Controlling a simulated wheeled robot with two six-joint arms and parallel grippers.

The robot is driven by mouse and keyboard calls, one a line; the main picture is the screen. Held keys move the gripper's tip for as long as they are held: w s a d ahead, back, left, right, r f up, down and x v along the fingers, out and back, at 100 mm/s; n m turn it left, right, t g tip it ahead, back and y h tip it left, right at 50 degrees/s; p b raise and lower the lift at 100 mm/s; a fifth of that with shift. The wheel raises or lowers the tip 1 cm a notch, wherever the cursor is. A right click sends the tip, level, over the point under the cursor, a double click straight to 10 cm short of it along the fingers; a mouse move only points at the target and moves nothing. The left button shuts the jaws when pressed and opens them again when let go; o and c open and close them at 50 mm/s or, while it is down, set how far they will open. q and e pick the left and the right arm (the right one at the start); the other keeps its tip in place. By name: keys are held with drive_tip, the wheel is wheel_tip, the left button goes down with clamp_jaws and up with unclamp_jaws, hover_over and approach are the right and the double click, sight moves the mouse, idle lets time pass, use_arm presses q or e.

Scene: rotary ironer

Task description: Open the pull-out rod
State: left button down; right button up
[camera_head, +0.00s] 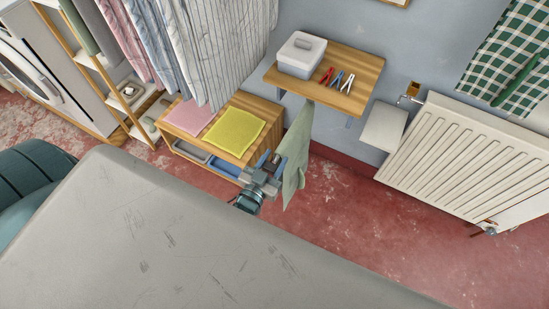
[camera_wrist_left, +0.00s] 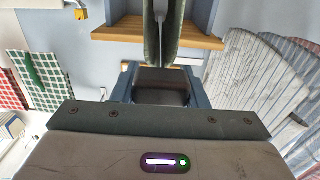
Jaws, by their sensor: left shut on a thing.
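My left gripper (camera_head: 264,172) is at the near end of a green towel (camera_head: 296,148) in the head view. It is shut on what looks like the near end of the pull-out rod, which the gripper and the towel hide. The towel hangs below the wooden wall shelf. In the left wrist view, the dark jaw area of my left gripper (camera_wrist_left: 160,85) is in front of two green folds (camera_wrist_left: 160,35), apparently the towel seen edge-on. My right gripper is not in view.
The wooden wall shelf (camera_head: 355,90) holds a white box (camera_head: 301,56) and pliers (camera_head: 347,82). A low wooden cabinet with a yellow cloth (camera_head: 235,131) and a pink cloth (camera_head: 190,117) stands left of the towel. A white radiator (camera_head: 465,150) is on the right. Red floor is clear between.

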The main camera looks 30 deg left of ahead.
use_arm(q)
drive_tip(key=c, duration=0.8)
unclamp_jaws()
drive_tip(key=shift+c, duration=0.2)
drive_tip(key=s+b, duration=0.2)
drive_tip(key=s, duration=0.8)
drive_tip(key=shift+s+a, duration=0.2)
drive_tip(key=shift+s, duration=0.2)
